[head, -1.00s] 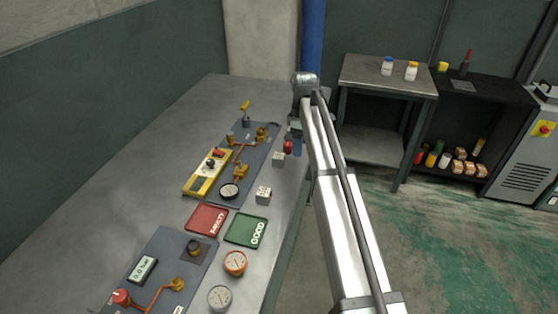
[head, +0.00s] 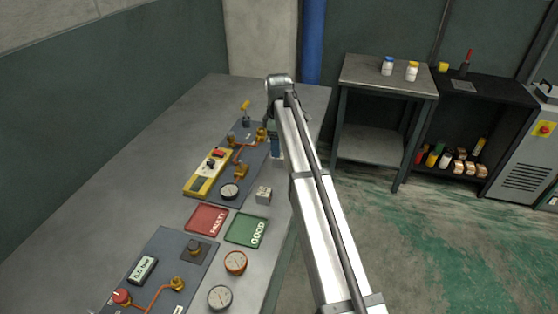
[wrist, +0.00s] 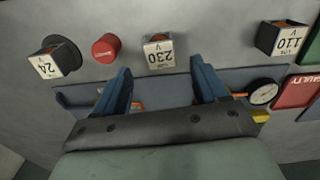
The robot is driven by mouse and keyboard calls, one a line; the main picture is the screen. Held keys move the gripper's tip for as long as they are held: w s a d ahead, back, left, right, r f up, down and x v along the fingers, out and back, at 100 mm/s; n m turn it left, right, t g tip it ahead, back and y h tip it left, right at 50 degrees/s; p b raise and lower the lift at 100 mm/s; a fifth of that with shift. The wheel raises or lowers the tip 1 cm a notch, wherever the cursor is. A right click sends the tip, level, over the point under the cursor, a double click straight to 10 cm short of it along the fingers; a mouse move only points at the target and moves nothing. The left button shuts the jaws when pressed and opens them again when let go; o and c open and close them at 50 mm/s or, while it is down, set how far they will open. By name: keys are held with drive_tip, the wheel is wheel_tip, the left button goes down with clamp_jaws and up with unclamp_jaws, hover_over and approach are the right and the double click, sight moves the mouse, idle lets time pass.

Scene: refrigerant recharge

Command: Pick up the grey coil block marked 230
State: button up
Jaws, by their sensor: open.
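The grey coil block marked 230 (wrist: 159,53) stands on the bench, its label upside down in the wrist view. My gripper (wrist: 161,80) is open and empty, with its two blue fingers spread. In the wrist view the block lies just beyond the fingertips, lined up with the gap between them. I cannot tell the height left between fingers and block. In the head view my arm hides this block, and one blue finger of my gripper (head: 275,146) shows beside the upper bench panel.
In the wrist view, a block marked 24 (wrist: 48,62) and a red cylinder (wrist: 106,48) stand left of the 230 block. Red (head: 206,219) and green (head: 246,231) trays lie on the bench.

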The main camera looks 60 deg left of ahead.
sight(279, 160)
drive_tip(key=shift+d+f, duration=0.1)
drive_tip(key=shift+f, duration=2.7)
drive_tip(key=c, duration=1)
drive_tip(key=shift+r, duration=0.1)
